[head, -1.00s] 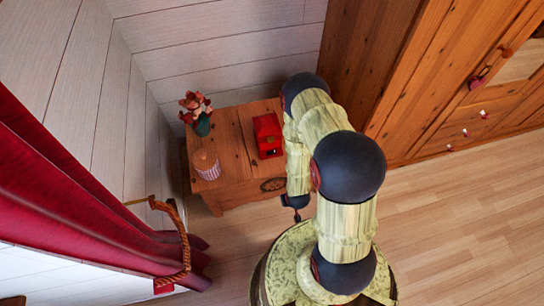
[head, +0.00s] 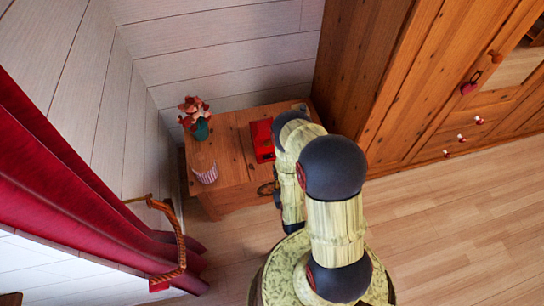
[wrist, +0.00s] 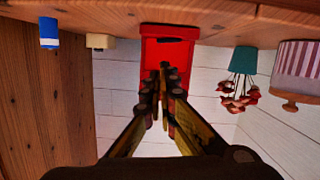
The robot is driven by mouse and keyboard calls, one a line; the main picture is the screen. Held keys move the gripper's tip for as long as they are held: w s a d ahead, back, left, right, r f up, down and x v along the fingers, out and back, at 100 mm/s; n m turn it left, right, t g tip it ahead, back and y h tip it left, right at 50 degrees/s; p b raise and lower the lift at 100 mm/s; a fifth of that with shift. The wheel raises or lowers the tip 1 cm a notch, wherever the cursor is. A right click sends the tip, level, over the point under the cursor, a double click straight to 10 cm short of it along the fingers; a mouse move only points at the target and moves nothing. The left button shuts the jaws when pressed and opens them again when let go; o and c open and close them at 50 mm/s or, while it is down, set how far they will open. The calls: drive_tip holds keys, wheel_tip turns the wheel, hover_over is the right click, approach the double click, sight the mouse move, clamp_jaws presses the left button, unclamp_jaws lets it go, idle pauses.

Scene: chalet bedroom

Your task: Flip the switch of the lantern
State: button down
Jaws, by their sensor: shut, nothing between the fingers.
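The red lantern (head: 262,140) stands on the small wooden table (head: 232,147). In the wrist view, which is upside down, the lantern (wrist: 180,54) is at top centre with a dark slot on its face. I cannot make out its switch clearly. My gripper (wrist: 167,70) is shut and empty, its fingers pointing at the lantern. The fingertips overlap the lantern's face in the wrist view; I cannot tell whether they touch it. In the head view my arm hides most of the gripper.
A flower figure in a green pot (head: 201,130) and a striped cup (head: 206,174) stand left of the lantern. A blue-and-white item (wrist: 48,28) and a beige block (wrist: 100,41) show in the wrist view. A wooden wardrobe (head: 365,70) stands right; a red curtain (head: 70,185) hangs left.

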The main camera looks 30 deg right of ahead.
sight(268, 157)
drive_tip(key=b+x, duration=0.3)
drive_tip(key=x, duration=0.7)
idle(0.3)
